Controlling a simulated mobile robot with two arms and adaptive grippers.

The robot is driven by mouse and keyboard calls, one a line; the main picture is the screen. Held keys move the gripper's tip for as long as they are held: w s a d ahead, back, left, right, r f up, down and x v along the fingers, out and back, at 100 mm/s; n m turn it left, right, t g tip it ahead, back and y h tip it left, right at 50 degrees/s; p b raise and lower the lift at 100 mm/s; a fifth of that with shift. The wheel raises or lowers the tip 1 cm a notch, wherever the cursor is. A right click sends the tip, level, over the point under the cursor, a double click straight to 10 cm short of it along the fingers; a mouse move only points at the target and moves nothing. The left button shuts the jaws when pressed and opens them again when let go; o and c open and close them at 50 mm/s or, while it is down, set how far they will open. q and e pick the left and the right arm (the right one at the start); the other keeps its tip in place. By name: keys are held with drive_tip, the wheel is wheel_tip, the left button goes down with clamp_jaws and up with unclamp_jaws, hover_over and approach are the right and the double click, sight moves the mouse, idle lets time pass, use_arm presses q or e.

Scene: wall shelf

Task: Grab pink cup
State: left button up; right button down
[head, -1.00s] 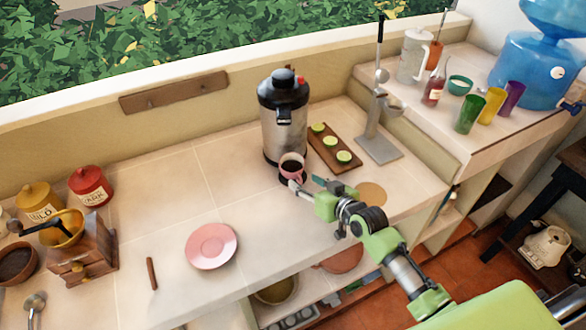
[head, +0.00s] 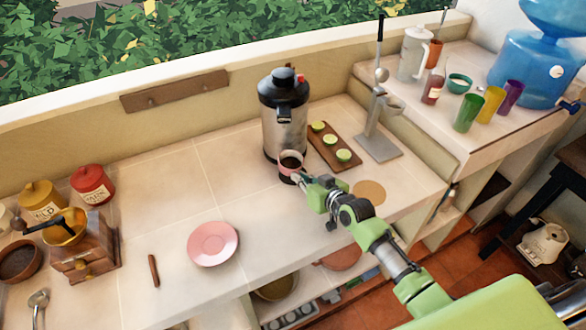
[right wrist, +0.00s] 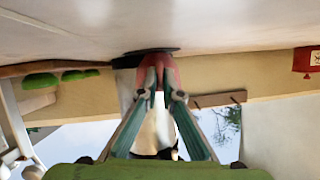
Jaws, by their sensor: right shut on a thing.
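The pink cup (head: 290,163), with dark liquid inside, is upright at the front foot of the steel coffee dispenser (head: 284,115). My right gripper (head: 304,178) reaches it from the front right and is shut on it. In the right wrist view, which is upside down, the two fingers (right wrist: 160,97) lie on either side of the reddish cup (right wrist: 158,72). A dark round base shows by the cup's bottom; I cannot tell whether the cup touches it. The fingers hide part of the cup. My left gripper is not in view.
A wooden board with lime halves (head: 333,146) lies close to the right of the dispenser. A pink saucer (head: 213,245) sits at the counter's front, with free counter around it. A metal stand (head: 378,146) is further right. A coffee grinder (head: 85,248) is at left.

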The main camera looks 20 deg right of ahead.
drive_tip(key=shift+w+d+r, duration=0.1)
drive_tip(key=shift+w+r, duration=0.1)
drive_tip(key=shift+r, duration=0.3)
drive_tip(key=shift+r+b, duration=0.1)
drive_tip(key=shift+b, duration=0.25)
wheel_tip(320, 180, up, 6)
drive_tip(key=shift+s+f+b, duration=0.1)
drive_tip(key=shift+s+b, duration=0.05)
drive_tip(key=shift+b, duration=0.5)
drive_tip(key=s+d+b, duration=0.2)
drive_tip(key=s+b, duration=0.3)
drive_tip(key=s, duration=1.4)
drive_tip(key=shift+s+d, duration=0.2)
drive_tip(key=shift+d, duration=0.15)
